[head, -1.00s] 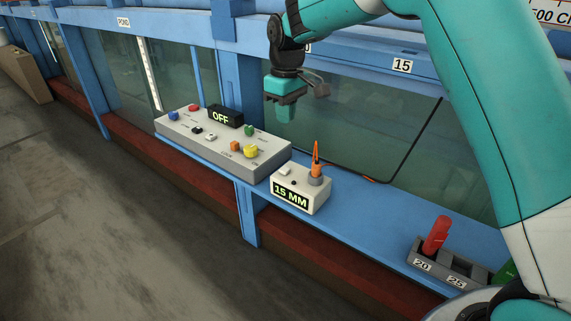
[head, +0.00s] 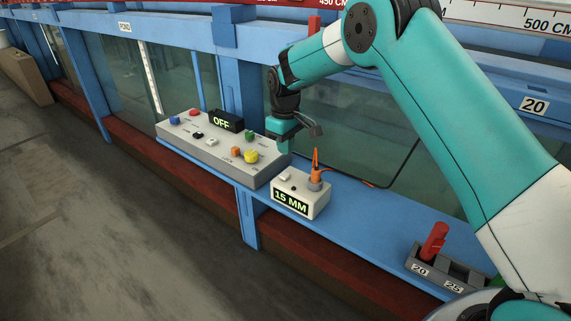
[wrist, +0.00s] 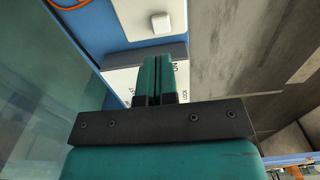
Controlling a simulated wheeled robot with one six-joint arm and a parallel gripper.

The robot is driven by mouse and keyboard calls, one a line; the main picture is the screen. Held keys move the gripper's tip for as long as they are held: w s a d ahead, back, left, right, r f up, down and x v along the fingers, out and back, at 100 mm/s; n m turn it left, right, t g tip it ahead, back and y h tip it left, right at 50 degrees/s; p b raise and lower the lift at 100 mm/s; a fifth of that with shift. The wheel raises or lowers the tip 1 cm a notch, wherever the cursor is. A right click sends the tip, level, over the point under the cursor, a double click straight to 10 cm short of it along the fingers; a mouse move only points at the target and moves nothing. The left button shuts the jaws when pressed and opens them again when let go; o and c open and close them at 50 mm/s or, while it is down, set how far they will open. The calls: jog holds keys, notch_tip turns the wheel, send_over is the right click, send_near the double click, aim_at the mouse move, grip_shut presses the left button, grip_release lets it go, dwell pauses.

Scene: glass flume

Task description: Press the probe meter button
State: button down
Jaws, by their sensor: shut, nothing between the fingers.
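The probe meter (head: 318,205) is a small pale box on the blue ledge, and its display reads 15 MM. Its white button (head: 285,177) is on the top face, near a small dark knob and an orange plug. My gripper (head: 284,149) is shut and empty, above the right end of the control panel, up and left of the meter and apart from it. In the wrist view, the shut teal fingers (wrist: 160,68) point toward the meter (wrist: 138,12), with the white button (wrist: 160,23) ahead of their tips.
A grey control panel (head: 225,160) with coloured knobs and an OFF display stands left of the meter. An orange plug (head: 316,172) with a cable rises from the meter. A grey rack (head: 447,272) holding a red cylinder is at the right. Glass (head: 350,140) stands behind the ledge.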

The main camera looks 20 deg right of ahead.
aim_at(285, 174)
notch_tip(285, 174, down, 7)
jog(key=shift+f+p, duration=0.15)
jog(key=shift+p, duration=1.1)
